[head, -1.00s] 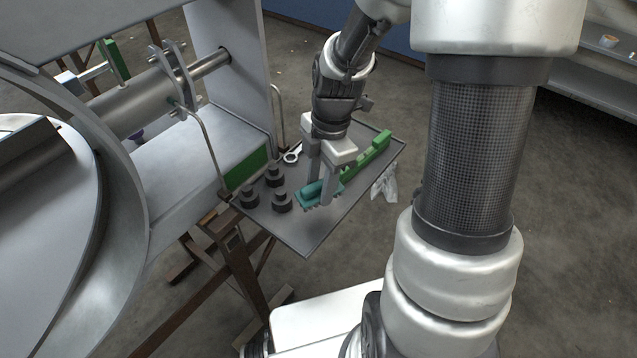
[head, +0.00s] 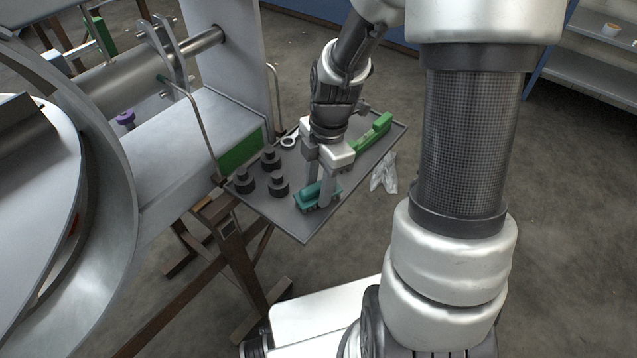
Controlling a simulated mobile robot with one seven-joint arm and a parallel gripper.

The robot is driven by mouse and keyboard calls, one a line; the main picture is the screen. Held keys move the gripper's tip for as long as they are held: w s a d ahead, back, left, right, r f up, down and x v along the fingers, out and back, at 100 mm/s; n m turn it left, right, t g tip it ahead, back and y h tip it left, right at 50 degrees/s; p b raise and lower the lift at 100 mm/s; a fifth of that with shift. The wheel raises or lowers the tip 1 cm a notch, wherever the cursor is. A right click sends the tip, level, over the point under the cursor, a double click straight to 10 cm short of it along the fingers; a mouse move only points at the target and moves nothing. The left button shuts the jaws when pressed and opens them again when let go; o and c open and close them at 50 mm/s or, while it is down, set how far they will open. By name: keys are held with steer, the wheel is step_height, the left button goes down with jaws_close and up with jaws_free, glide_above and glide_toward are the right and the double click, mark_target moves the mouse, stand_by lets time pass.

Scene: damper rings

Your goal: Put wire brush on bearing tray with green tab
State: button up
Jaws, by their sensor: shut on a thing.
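The wire brush, a teal block with bristles underneath (head: 309,196), is between the fingers of my gripper (head: 318,193). My gripper is shut on it from above, over the near part of a dark grey tray (head: 301,228). I cannot tell whether the brush touches the tray. The fingers hide part of the brush. A green panel (head: 240,151) shows on the front of the pale metal ledge (head: 165,141) left of the tray. I cannot tell whether this is the green tab.
Black knobbed parts (head: 278,184) stand left of the brush. A ring spanner (head: 289,142) and a long green object (head: 372,132) lie farther back on the tray. A large curved metal housing (head: 105,170) fills the left. A clear plastic bag (head: 384,172) is beyond the tray's right edge.

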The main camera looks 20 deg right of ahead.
steer(key=shift+f, duration=0.25)
stand_by(0.3)
steer(key=o, duration=1.2)
steer(key=r+p, duration=0.1)
steer(key=r, duration=0.4)
steer(key=d+r+p, duration=0.1)
steer(key=r, duration=0.5)
steer(key=d+r+p, duration=0.1)
steer(key=r, duration=0.5)
steer(key=shift+w+r+p, duration=0.2)
steer(key=shift+p, duration=0.2)
jaws_close()
